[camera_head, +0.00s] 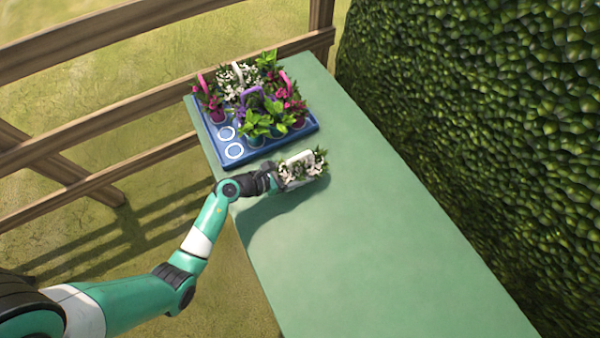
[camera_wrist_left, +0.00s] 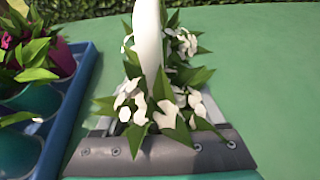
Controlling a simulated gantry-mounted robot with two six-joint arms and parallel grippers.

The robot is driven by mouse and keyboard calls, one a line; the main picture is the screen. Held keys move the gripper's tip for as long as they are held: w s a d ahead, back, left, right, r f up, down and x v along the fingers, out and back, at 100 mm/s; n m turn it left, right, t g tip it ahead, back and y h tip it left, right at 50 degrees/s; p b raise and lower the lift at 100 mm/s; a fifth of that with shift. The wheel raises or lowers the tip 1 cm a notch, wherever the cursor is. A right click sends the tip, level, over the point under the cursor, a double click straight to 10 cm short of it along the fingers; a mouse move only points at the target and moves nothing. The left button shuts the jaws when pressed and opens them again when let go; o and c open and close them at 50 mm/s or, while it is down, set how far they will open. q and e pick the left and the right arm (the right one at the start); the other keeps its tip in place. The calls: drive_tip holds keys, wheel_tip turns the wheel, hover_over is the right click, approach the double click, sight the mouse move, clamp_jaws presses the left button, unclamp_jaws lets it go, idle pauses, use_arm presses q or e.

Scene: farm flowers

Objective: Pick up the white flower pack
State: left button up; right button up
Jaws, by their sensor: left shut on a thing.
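The white flower pack (camera_head: 303,170) has a white handle, white blooms and green leaves. My left gripper (camera_head: 282,175) is shut on it and holds it over the green table, just to the right of the blue tray's front corner. In the left wrist view the white flower pack (camera_wrist_left: 160,90) fills the middle, its handle rising out of the top of the picture. The grey edge of my left gripper (camera_wrist_left: 160,155) lies in front of its base, so the lower part is hidden. My right gripper is in neither view.
A blue tray (camera_head: 228,163) at the table's far left end holds several flower packs, pink, purple, white and green. Empty round slots show at its near left side. The green table (camera_head: 390,250) is clear to the right and front. A wooden fence (camera_head: 100,130) and a hedge (camera_head: 470,120) flank it.

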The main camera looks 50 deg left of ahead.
sight(300, 170)
use_arm(q)
clamp_jaws()
drive_tip(key=shift+r, duration=0.1)
drive_tip(key=shift+r+p, duration=0.35)
wheel_tip(300, 170, up, 2)
drive_tip(key=shift+r+p, duration=0.25)
drive_tip(key=shift+p, duration=0.75)
drive_tip(key=s+d+r+p, duration=0.8)
drive_tip(key=d+r+p, duration=0.1)
drive_tip(key=d, duration=0.2)
drive_tip(key=shift+s+r, duration=0.35)
drive_tip(key=shift+s, duration=0.05)
